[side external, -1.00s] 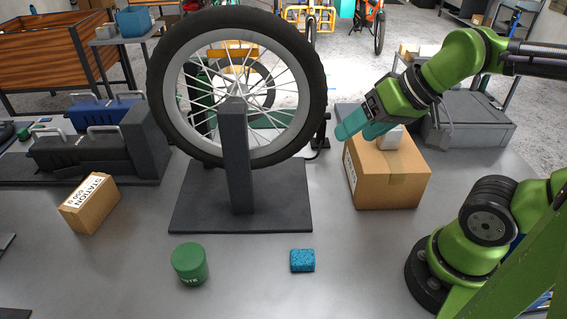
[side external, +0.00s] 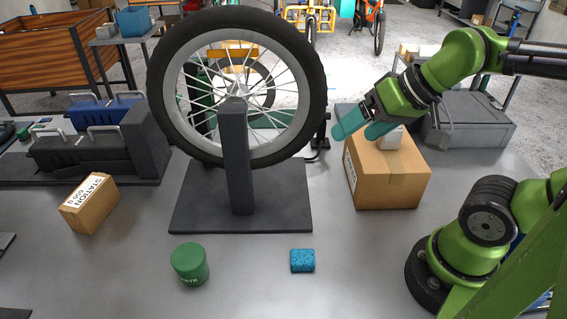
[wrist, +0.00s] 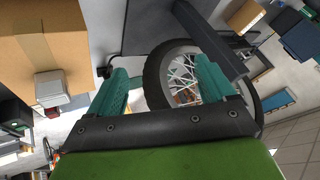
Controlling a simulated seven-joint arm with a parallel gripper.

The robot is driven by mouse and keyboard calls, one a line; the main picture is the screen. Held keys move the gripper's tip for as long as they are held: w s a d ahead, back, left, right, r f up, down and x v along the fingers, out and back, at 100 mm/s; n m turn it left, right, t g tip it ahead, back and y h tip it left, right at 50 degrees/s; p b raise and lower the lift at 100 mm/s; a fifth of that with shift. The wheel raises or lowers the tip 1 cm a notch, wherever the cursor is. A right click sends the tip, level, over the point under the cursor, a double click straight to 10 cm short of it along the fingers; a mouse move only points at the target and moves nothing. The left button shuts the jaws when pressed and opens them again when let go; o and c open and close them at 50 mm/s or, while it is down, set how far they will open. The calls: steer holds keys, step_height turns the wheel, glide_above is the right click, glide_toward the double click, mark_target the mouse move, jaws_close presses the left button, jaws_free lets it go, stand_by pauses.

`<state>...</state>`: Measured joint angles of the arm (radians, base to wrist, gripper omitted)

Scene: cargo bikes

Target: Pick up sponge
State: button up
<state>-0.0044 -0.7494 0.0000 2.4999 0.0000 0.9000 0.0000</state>
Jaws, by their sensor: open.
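A small blue sponge (side external: 302,260) lies flat on the grey table in the side external view, in front of the wheel stand and right of a green canister (side external: 189,264). My gripper (side external: 357,128) has teal fingers and is open and empty. It is raised above the table, beside the wheel and over the left side of a cardboard box, well apart from the sponge. In the wrist view my gripper (wrist: 163,85) shows its two fingers spread, with the wheel between and beyond them. The sponge cannot be made out in the wrist view.
A bicycle wheel (side external: 312,75) stands upright on a dark stand (side external: 236,165). The cardboard box (side external: 392,184) stands right of it, and a smaller box (side external: 89,203) lies left. Dark cases (side external: 85,152) stand at the back left. The table around the sponge is clear.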

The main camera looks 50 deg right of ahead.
steer(key=a+f+n+g, duration=0.3)
steer(key=a+n, duration=0.1)
steer(key=a, duration=0.1)
steer(key=n+g+h, duration=0.1)
steer(key=n+g, duration=0.3)
steer(key=n, duration=1.6)
glide_above(302, 254)
step_height(302, 254, down, 4)
steer(key=f+n, duration=0.2)
steer(key=f, duration=0.1)
steer(key=f+n, duration=0.2)
steer(key=f, duration=0.2)
steer(key=f+n+h, duration=0.1)
steer(key=f+n, duration=0.1)
steer(key=f, duration=0.2)
steer(key=shift+d+f+n, duration=0.25)
steer(key=shift+d+n, duration=0.1)
steer(key=shift+n, duration=0.05)
steer(key=shift+s+a+f, duration=0.1)
steer(key=shift+a+f, duration=0.1)
steer(key=shift+f, duration=1.2)
steer(key=shift+a+f, duration=0.15)
steer(key=shift+f, duration=1.2)
steer(key=shift+c, duration=0.2)
steer(key=shift+r, duration=0.1)
steer(key=c, duration=1.1)
